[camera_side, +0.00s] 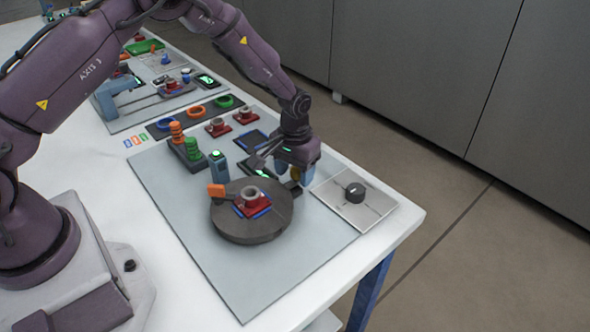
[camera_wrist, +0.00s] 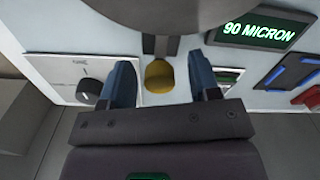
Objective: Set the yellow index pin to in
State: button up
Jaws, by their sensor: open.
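The yellow index pin (camera_wrist: 159,77) has a rounded knob and sits at a dark bracket by the rim of the round grey turntable (camera_wrist: 150,12). In the side view the pin (camera_side: 296,174) is partly hidden by my gripper (camera_side: 294,180). My gripper (camera_wrist: 161,72) is open, with one blue finger on each side of the pin's knob. A gap shows between the knob and each finger in the wrist view. Whether the pin is in or out, I cannot tell.
A red fixture (camera_side: 252,204) and an orange-tipped lever (camera_side: 217,190) sit on the turntable. A panel with a black knob (camera_side: 355,192) lies to the right. A display (camera_wrist: 254,32) reads "90 MICRON". Green and orange pieces (camera_side: 177,132) stand behind left.

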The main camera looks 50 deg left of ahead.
aim_at(295, 170)
notch_tip(295, 170, up, 13)
dwell(0.5)
jog(key=s+r+m+t, duration=0.1)
jog(key=s+r+t, duration=0.1)
jog(key=s+r, duration=0.4)
jog(key=s+a+r+m+t, duration=0.1)
jog(key=s+r, duration=0.4)
jog(key=s, duration=0.7)
jog(key=s+r+m+t, duration=0.1)
jog(key=s+r+t, duration=0.1)
jog(key=s+r, duration=0.4)
jog(key=s, duration=0.2)
jog(key=shift+s+a+r+t, duration=0.25)
jog(key=shift+s+r+t, duration=0.05)
jog(key=shift+s+r, duration=0.1)
